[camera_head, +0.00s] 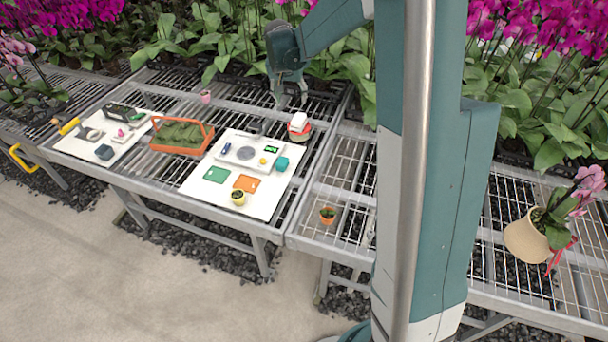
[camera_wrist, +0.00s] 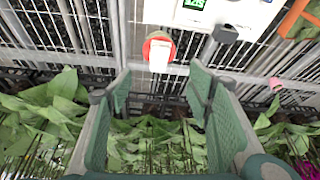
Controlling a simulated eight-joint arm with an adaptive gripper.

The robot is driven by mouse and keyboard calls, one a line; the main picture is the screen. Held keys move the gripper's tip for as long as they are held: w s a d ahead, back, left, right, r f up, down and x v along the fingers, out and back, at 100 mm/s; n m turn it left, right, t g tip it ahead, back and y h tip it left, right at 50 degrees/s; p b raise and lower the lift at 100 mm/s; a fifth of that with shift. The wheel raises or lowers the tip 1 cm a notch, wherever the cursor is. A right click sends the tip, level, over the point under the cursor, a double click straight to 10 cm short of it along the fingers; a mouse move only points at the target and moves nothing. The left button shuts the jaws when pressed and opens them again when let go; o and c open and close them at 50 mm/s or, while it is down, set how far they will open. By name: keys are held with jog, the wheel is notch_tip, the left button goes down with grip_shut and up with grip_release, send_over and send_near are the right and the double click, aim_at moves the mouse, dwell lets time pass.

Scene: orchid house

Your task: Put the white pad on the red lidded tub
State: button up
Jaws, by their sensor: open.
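The red lidded tub (camera_head: 304,136) stands near the back right corner of the white board in the head view. Its round red lid also shows in the wrist view (camera_wrist: 147,48). The white pad (camera_head: 298,120) rests on top of the lid; in the wrist view the pad (camera_wrist: 159,56) covers the lid's middle and reaches past its near edge. My gripper (camera_head: 292,102) is open and empty, above and behind the tub. In the wrist view its two fingers (camera_wrist: 158,82) are spread wide, apart from the pad and tub.
The white board (camera_head: 258,207) carries a scale (camera_head: 246,153), green and orange cards, a teal block (camera_head: 283,163) and a small yellow pot (camera_head: 238,197). An orange basket (camera_head: 207,140) stands to its left. Dense orchid leaves fill the space behind my gripper.

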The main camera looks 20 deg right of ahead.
jog(key=s+a+r+n+t, duration=0.1)
jog(key=s+a+r, duration=0.25)
jog(key=s, duration=0.45)
jog(key=s+a+r+n+y, duration=0.1)
jog(key=s+a+r+n, duration=0.15)
jog(key=s+r, duration=0.35)
jog(key=s+a+r+t, duration=0.1)
jog(key=s+a+r, duration=0.25)
jog(key=s, duration=0.55)
jog(key=s+a+f+n+y, duration=0.1)
jog(key=s+a+f+n, duration=0.1)
jog(key=s, duration=0.9)
jog(key=s+a+f+n+t, duration=0.1)
jog(key=s+a, duration=0.3)
jog(key=s, duration=0.7)
jog(key=shift+a+f+n+y, duration=0.15)
jog(key=shift+f+n+y, duration=0.25)
jog(key=shift+f+n, duration=0.1)
